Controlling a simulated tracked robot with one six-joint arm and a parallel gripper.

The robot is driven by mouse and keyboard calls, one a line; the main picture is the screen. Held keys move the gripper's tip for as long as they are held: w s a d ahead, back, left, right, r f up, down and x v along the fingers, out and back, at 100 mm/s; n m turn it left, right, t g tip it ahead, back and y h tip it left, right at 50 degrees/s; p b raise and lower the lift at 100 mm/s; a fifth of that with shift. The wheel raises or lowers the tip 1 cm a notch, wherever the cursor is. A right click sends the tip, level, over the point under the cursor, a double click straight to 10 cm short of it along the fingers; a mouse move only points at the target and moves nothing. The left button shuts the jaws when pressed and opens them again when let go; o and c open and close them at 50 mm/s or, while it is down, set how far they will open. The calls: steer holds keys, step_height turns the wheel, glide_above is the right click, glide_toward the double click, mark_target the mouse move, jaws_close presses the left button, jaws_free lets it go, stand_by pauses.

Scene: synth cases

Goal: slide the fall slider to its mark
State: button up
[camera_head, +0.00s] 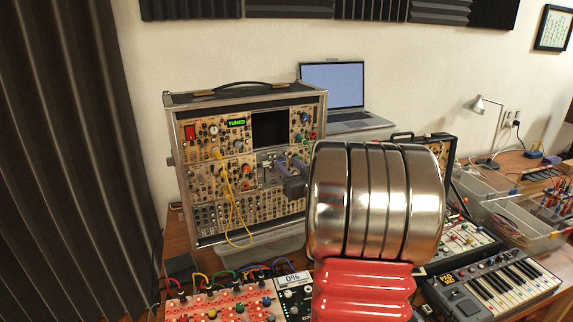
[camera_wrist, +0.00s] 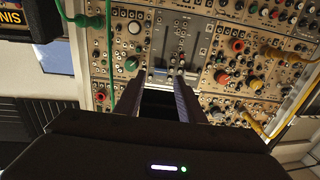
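The upright synth case (camera_head: 249,205) stands at the left of the table in the head view, its front covered in knobs and patch jacks. A grey slider panel (camera_wrist: 180,42) faces my gripper in the wrist view, with narrow slots and small slider caps (camera_wrist: 170,71) near the fingertips. I cannot read its labels, so I cannot tell which slider is the fall slider or where its mark is. My gripper (camera_wrist: 158,80) is open, its two dark fingers apart at the panel's near edge. It also shows in the head view (camera_head: 284,164); contact with a cap cannot be told.
Yellow patch cables (camera_head: 232,195) hang on the case; a green cable (camera_wrist: 109,50) runs beside the slider panel. A laptop (camera_head: 337,90) stands behind. A red-and-white panel (camera_head: 222,303) and a small keyboard (camera_head: 497,288) lie in front. My arm covers the middle.

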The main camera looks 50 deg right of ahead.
steer(key=v, duration=1.1)
steer(key=shift+s, duration=0.2)
steer(key=shift+a, duration=0.1)
steer(key=w+a+f+g, duration=0.15)
steer(key=a+g, duration=0.45)
steer(key=a, duration=1.2)
steer(key=s+a+f+n+g+y, duration=0.2)
steer(key=s+a, duration=0.5)
steer(key=a, duration=0.4)
steer(key=s+a+f+n+g+y, duration=0.2)
steer(key=s+a, duration=0.4)
steer(key=a, duration=0.6)
steer(key=shift+s+a+f+g+y, duration=0.2)
steer(key=shift+s+f+g+y, duration=0.3)
steer(key=shift+f+y, duration=0.55)
steer(key=shift+w+r, duration=0.1)
steer(key=shift+r, duration=0.1)
